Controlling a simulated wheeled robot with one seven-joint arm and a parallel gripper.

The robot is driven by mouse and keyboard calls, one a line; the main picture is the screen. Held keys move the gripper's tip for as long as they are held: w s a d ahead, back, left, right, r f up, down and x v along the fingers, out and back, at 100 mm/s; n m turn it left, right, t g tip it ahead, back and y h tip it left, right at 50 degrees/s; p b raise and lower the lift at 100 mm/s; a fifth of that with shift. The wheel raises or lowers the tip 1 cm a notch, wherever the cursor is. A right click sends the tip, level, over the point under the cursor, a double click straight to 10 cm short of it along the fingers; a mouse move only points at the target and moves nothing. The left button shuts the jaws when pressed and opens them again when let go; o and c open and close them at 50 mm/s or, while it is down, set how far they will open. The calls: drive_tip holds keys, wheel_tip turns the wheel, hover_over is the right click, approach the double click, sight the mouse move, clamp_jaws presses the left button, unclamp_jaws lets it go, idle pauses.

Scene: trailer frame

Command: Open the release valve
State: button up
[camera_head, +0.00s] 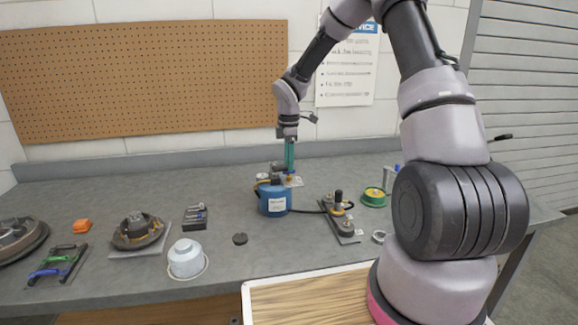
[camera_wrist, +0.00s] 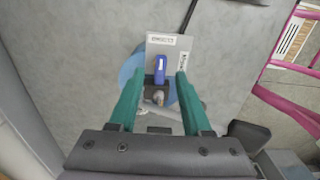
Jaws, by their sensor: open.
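The release valve has a small blue lever (camera_wrist: 160,68) in front of a pale label plate (camera_wrist: 180,52). Dark text shows on the plate near its left part and its right edge. The valve sits on top of a blue tank (camera_head: 273,198) with a white label, in the middle of the bench. My gripper (camera_wrist: 160,82) is open, its two green fingers on either side of the blue lever, apart from it in the picture. In the head view my gripper (camera_head: 290,165) points straight down above the tank. Whether the fingers touch the lever cannot be told.
A dark hose runs from the tank to a plate with a black-knobbed fitting (camera_head: 338,205). A green spool (camera_head: 374,196) lies to the right. A pegboard (camera_head: 145,80) is behind.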

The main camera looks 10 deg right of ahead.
drive_tip(key=shift+f, duration=0.8)
clamp_jaws()
